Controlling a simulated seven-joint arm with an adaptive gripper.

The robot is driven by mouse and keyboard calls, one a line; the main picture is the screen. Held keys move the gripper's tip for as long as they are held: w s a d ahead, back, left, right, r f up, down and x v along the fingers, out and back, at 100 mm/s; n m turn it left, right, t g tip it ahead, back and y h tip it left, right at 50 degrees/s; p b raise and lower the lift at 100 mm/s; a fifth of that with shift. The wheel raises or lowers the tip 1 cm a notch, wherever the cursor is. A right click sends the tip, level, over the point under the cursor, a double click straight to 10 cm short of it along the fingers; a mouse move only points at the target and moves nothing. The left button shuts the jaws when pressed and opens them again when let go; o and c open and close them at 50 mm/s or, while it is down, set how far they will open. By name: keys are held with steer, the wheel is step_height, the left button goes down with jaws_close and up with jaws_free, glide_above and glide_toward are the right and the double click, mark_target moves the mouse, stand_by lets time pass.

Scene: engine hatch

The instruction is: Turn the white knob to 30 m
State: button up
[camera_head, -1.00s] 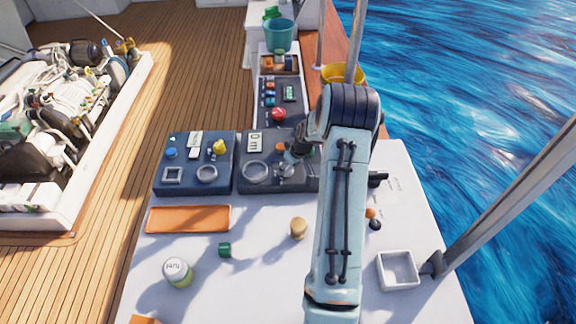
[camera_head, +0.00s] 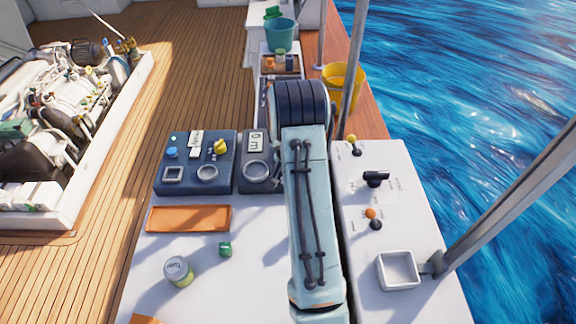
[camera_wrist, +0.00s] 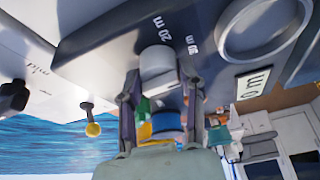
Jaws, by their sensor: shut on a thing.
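The white knob (camera_wrist: 157,62) is on the dark panel in the wrist view. My gripper (camera_wrist: 158,78) is shut on it, with one finger on each side. Labels beside the knob include a readable "20 m" (camera_wrist: 184,30); another label beside it is too small to read surely. The display (camera_wrist: 253,83) shows "0 m", and it also shows in the head view (camera_head: 257,141). In the head view my arm hides the knob and my gripper.
A round gauge ring (camera_head: 257,171) sits left of my arm. The left panel (camera_head: 195,162) has a yellow knob (camera_head: 220,147). To the right, a white console (camera_head: 390,215) carries levers and a square white tray (camera_head: 398,270). A metal pole (camera_head: 510,195) rises at the right.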

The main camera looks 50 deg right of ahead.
steer(key=shift+m, duration=0.5)
steer(key=o, duration=1.1)
steer(key=shift+r, duration=0.1)
steer(key=v, duration=1.1)
steer(key=shift+a+r, duration=0.2)
steer(key=shift+r, duration=0.2)
